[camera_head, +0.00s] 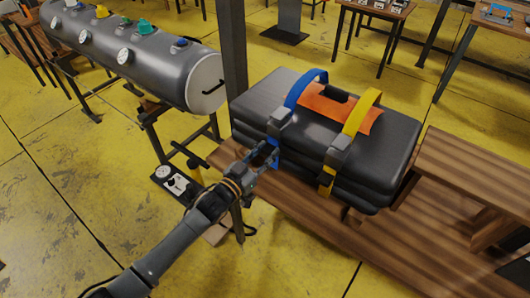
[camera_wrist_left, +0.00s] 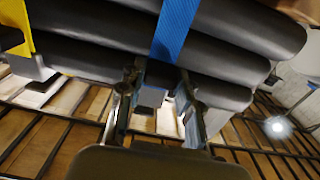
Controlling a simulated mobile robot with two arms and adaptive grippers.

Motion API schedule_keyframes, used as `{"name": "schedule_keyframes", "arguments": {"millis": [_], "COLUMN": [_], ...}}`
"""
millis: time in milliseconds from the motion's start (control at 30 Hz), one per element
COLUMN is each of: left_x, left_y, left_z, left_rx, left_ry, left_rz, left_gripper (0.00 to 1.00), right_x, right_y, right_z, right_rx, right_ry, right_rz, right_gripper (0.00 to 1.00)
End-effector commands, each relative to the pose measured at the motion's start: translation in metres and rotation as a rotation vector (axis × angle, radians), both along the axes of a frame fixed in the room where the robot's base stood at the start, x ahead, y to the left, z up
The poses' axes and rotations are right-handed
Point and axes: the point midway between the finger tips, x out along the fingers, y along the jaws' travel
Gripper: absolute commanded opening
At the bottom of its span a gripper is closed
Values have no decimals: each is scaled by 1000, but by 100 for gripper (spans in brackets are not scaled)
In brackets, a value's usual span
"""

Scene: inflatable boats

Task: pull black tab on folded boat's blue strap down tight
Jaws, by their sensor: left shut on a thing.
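The folded boat (camera_head: 395,150) is a dark grey stack of rolls on a wooden bench. A blue strap (camera_head: 300,91) runs over its top and down the near side, through a grey buckle (camera_head: 279,119). My left gripper (camera_head: 265,157) is at the boat's near side, at the strap's lower end. In the left wrist view the blue strap (camera_wrist_left: 175,30) hangs down to a dark tab (camera_wrist_left: 160,74) between the fingers of my left gripper (camera_wrist_left: 160,100). The gripper is shut on this black tab, which the fingers mostly hide in the head view. My right gripper is out of view.
A yellow strap (camera_head: 361,112) with its own buckle and an orange patch (camera_head: 340,106) lie on the boat. The wooden bench (camera_head: 310,215) extends right to a raised step (camera_head: 470,165). A metal post (camera_head: 232,50) stands close behind. A grey tank (camera_head: 150,62) is at left.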

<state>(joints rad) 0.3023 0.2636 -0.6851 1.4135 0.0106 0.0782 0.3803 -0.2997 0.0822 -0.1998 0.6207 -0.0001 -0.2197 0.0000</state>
Motion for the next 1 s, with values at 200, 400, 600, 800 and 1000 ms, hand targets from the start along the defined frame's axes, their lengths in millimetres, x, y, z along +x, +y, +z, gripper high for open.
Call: {"name": "schedule_keyframes", "arguments": {"millis": [200, 400, 600, 800, 1000], "left_x": [0, 0, -1, -1, -1], "left_y": [0, 0, 0, 0, 0], "left_z": [-31, -68, -78, -78, -77], "left_rx": [2, 1, 2, 4, 4], "left_ry": [2, 3, 2, 6, 5], "left_rz": [0, 0, 0, 0, 0], "left_gripper": [0, 0, 0, 0, 57], "right_x": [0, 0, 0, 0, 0], "right_y": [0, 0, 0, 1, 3], "right_z": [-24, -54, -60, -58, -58], "right_rx": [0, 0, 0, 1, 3], "right_ry": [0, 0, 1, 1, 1], "right_rz": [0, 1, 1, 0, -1], "right_gripper": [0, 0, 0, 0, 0]}}
